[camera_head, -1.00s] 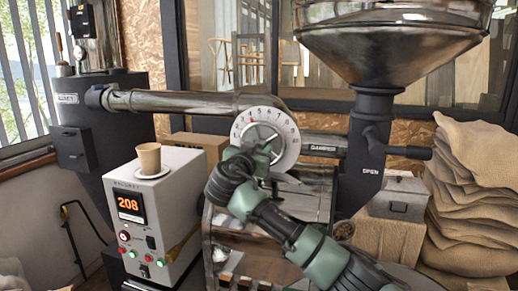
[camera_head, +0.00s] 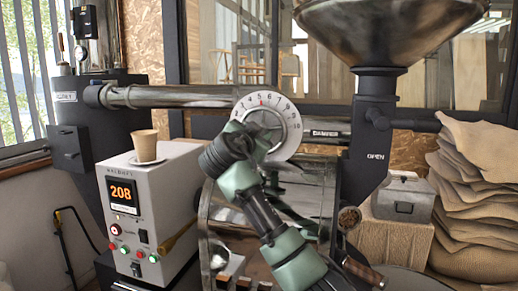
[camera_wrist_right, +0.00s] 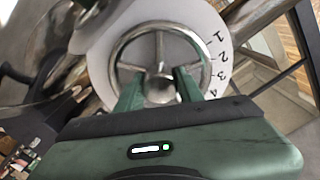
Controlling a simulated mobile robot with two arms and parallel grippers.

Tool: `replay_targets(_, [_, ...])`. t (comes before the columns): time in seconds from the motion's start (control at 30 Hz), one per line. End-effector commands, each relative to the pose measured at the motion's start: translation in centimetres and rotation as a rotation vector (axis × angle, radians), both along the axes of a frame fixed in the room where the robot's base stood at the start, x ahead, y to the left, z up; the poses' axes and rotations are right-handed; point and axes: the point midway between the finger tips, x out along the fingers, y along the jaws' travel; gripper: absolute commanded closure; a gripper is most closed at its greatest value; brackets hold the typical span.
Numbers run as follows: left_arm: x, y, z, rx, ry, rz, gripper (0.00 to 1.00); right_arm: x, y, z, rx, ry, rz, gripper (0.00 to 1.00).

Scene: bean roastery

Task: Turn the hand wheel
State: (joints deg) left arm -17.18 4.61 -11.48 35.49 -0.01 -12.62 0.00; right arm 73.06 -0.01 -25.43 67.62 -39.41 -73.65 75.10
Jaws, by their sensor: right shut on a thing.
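The hand wheel (camera_wrist_right: 161,62) is a metal ring with spokes and a round hub, in front of a white numbered dial (camera_head: 291,124). It sits on the metal pipe above the roaster drum. My right gripper (camera_wrist_right: 161,90) has its two green fingers inside the ring, one on each side of the hub, and is shut on the wheel. In the head view my right gripper (camera_head: 259,143) and wrist hide the lower left of the wheel and dial. My left gripper is not in view.
A grey metal box (camera_head: 403,198) and stacked sacks (camera_head: 472,195) are right. A wooden-handled scoop (camera_head: 362,268) lies low right of my arm.

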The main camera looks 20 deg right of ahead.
Motion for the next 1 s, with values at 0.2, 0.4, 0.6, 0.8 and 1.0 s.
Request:
replay_targets(0.2, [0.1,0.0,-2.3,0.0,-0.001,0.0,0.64,0.0,0.1,-0.6,0.116,-0.072,0.001,1.0])
replay_targets(0.4, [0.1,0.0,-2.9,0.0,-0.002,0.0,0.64,0.1,0.1,-0.5,0.177,-0.113,0.0,1.0])
replay_targets(0.6, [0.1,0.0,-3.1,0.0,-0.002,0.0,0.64,0.1,0.0,-0.3,0.203,-0.132,-0.002,1.0])
replay_targets(0.8, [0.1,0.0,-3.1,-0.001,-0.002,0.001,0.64,0.1,0.0,-0.3,0.206,-0.134,-0.002,1.0])
replay_targets(1.0, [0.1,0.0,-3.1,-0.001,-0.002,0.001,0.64,0.0,0.0,-0.3,0.206,-0.133,-0.003,0.58])
